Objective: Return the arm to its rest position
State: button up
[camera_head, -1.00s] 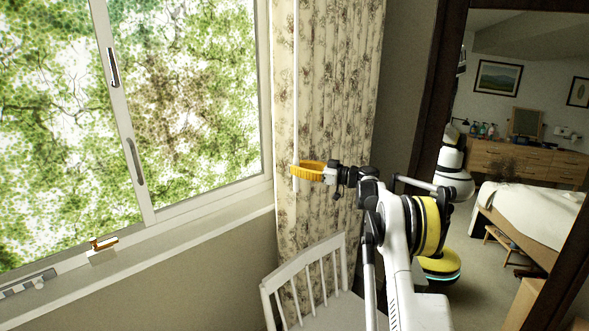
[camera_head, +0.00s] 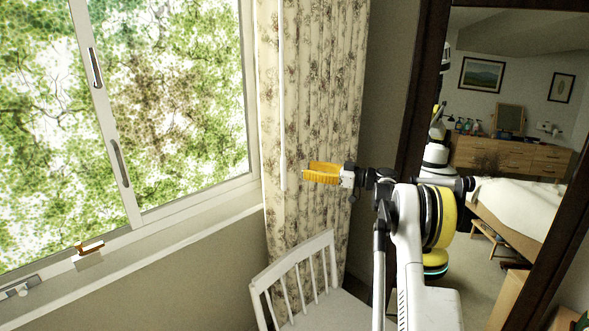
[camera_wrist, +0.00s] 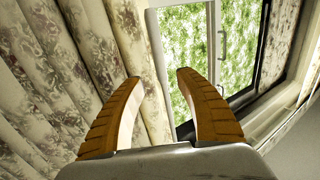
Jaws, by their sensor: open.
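My gripper (camera_head: 308,173) has orange ribbed fingers and points left in front of the floral curtain (camera_head: 312,110) in the head view. In the wrist view my gripper (camera_wrist: 157,78) has its two fingers spread apart with nothing between them. The curtain (camera_wrist: 50,60) fills the left of the wrist view, and the window (camera_wrist: 225,50) lies beyond the fingertips. My arm is raised above the white chair. I cannot tell the exact gap between the fingers and the curtain.
A white chair (camera_head: 298,282) stands below my arm, by the curtain. The windowsill (camera_head: 150,252) holds small latch-like items. A large dark-framed mirror (camera_head: 412,120) at the right reflects a bed, a dresser and my body.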

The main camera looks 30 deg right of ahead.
jog(key=shift+v, duration=1.15)
jog(key=s+a+r+m+g+h, duration=0.1)
jog(key=a+r+g, duration=0.15)
jog(key=a, duration=0.45)
jog(key=s+a+r+m+g+h, duration=0.1)
jog(key=a+r+m, duration=0.15)
jog(key=a, duration=0.45)
jog(key=s+a+r+m+g+h, duration=0.2)
jog(key=s+a+g+h, duration=0.15)
jog(key=s+a, duration=0.95)
jog(key=s+a+f+m+h, duration=0.1)
jog(key=s+f+h, duration=0.1)
jog(key=s, duration=0.7)
jog(key=s+a+f+m+h, duration=0.1)
jog(key=s+f, duration=0.3)
jog(key=s, duration=0.4)
jog(key=s+a+f+m+t+h, duration=0.1)
jog(key=s+a+f+h, duration=0.1)
jog(key=s, duration=0.7)
jog(key=shift+s+a+f+h, duration=0.2)
jog(key=shift+s+f+h, duration=0.2)
jog(key=shift+h, duration=0.45)
